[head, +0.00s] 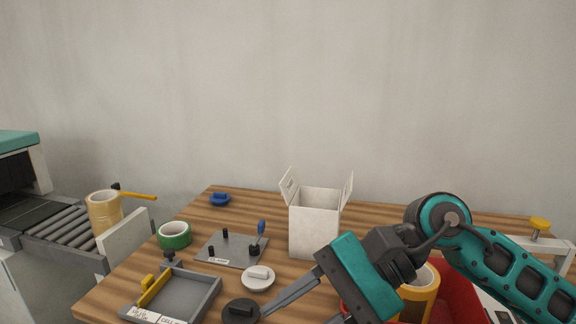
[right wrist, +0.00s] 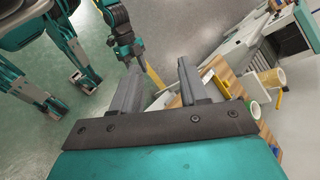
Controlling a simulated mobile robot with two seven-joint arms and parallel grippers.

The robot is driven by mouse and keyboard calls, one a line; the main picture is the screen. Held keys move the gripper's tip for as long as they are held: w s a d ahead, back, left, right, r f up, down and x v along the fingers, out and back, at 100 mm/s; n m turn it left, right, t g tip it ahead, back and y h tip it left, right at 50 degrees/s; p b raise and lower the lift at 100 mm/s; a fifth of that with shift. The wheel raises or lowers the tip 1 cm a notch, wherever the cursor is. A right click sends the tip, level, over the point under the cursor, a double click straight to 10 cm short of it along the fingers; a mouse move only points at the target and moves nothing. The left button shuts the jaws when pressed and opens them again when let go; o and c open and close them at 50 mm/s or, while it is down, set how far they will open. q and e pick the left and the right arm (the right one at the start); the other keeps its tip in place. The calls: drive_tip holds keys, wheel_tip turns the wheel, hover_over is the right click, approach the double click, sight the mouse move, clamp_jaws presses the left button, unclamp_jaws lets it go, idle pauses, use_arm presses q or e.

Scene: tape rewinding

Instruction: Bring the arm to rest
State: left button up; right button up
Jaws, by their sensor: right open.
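My right gripper (head: 297,314) reaches in from the right over the front of the wooden table, its two grey fingers apart with nothing between them. In the right wrist view the same gripper (right wrist: 158,66) is open and empty, with floor and the table edge beyond it. A teal and black arm part of mine (right wrist: 122,38) shows at the top of that view, likely my left arm; its jaws are too small to read. The left arm is not in the head view. A green tape roll (head: 174,235) lies at the table's left side.
The wooden table (head: 150,262) holds a clamp plate (head: 232,250), white disc (head: 258,281), black disc (head: 241,311), grey tray (head: 184,297), open white box (head: 314,232) and blue item (head: 220,199). A conveyor (head: 50,226) stands left.

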drive_tip(key=s+a+r+m+y, duration=0.1)
drive_tip(key=a+r+m+y, duration=0.3)
drive_tip(key=r+m+y, duration=0.15)
drive_tip(key=w+d+r+m+t, duration=0.2)
drive_tip(key=w+d+m+t, duration=0.2)
drive_tip(key=m+t, duration=0.85)
drive_tip(key=w+d+r+m+t, duration=0.2)
drive_tip(key=w+d+m+t, duration=0.25)
drive_tip(key=m+t, duration=0.75)
drive_tip(key=w+d+f+m+g+h, duration=0.15)
drive_tip(key=d+f+m+h, duration=0.35)
drive_tip(key=f+m+h, duration=0.5)
drive_tip(key=w+d+f+m+g+h, duration=0.15)
drive_tip(key=d+f+m+h, duration=0.4)
drive_tip(key=m, duration=0.75)
drive_tip(key=s+d+f+m+g+h, duration=0.1)
drive_tip(key=s+d+f+m+g, duration=0.1)
drive_tip(key=s+f+m+g, duration=0.65)
drive_tip(key=s+d+f+m+g, duration=0.25)
drive_tip(key=s+f+g, duration=0.35)
drive_tip(key=s+f, duration=0.65)
drive_tip(key=w+a+f+n+t+y+p, duration=0.1)
drive_tip(key=w+a+f+t+p, duration=0.1)
drive_tip(key=w+t, duration=0.4)
drive_tip(key=shift+w+a+f+t+p, duration=0.15)
drive_tip(key=shift+a+f+t+p, duration=0.35)
drive_tip(key=shift+f, duration=0.65)
